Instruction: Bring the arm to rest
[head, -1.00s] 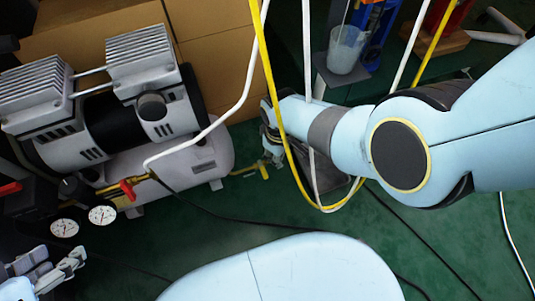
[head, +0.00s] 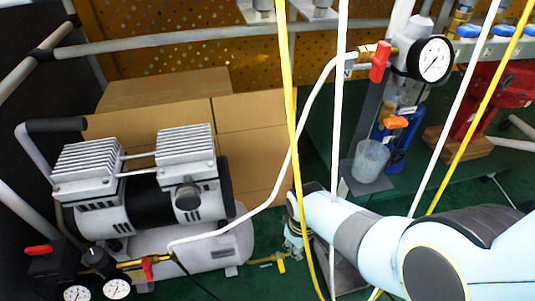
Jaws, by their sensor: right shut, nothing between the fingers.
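My right arm comes in from the lower right, light blue with grey joints. Its gripper (head: 292,240) points down and away in the lower middle of the head view, small and partly behind the arm's wrist and the hanging hoses. It is shut with nothing in it. It appears just right of the compressor, near a small yellow-handled valve (head: 280,263). My left gripper is out of view.
An air compressor (head: 145,190) stands at left before cardboard boxes (head: 250,150). Yellow (head: 285,100) and white (head: 340,100) hoses hang across my right arm. A gauge (head: 434,60), a cup (head: 370,160) and a red vise (head: 500,95) are at upper right.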

